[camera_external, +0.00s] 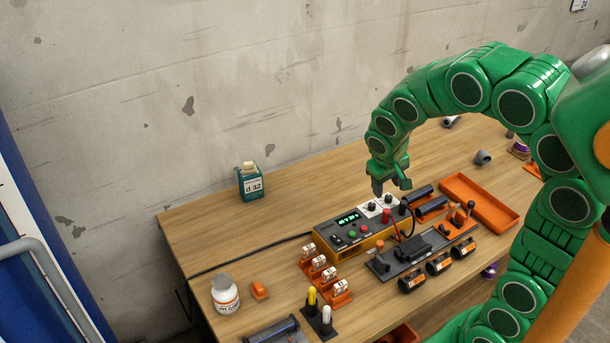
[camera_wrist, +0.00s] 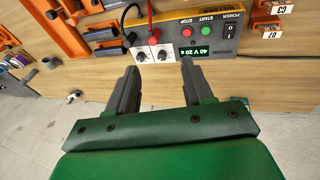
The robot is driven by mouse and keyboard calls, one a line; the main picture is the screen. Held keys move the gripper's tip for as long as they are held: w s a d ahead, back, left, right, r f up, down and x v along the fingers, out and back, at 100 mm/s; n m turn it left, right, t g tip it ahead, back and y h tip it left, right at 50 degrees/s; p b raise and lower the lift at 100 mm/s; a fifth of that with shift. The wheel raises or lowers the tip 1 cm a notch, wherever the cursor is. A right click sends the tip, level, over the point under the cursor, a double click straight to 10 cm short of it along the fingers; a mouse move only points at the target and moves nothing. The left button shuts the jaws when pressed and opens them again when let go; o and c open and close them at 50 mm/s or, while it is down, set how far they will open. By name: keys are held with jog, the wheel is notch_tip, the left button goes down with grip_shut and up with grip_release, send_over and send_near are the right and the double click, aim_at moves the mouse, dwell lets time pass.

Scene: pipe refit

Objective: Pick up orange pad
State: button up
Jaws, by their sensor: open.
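A small orange pad (camera_external: 260,290) lies on the wooden table (camera_external: 210,232) at the front left in the external view, just right of a white jar (camera_external: 225,294). I do not make it out in the wrist view. My gripper (camera_external: 391,190) is far to the right of the pad and further back, above the power unit (camera_external: 350,229). In the wrist view my gripper (camera_wrist: 158,68) has its two fingers apart with nothing between them. The power unit (camera_wrist: 200,35) with its dials and green display shows just beyond the fingertips.
An orange tray (camera_external: 480,200) is at the right. A green container (camera_external: 250,182) stands at the back. The table's left part is mostly clear.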

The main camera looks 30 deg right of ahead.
jog(key=w+a+f+n+t+h, duration=0.25)
jog(key=w+n+h, duration=0.3)
jog(key=n, duration=0.35)
jog(key=n+t+y, duration=0.9)
jog(key=n, duration=1.8)
send_over(255, 283)
jog(key=s, duration=0.3)
jog(key=shift+h, duration=0.25)
jog(key=f, duration=1.3)
jog(key=shift+w+d+f, duration=0.15)
jog(key=shift+w+f, duration=0.05)
jog(key=shift+f, duration=3.75)
jog(key=shift+x, duration=2.45)
jog(key=shift+r, duration=0.1)
jog(key=c, duration=0.9)
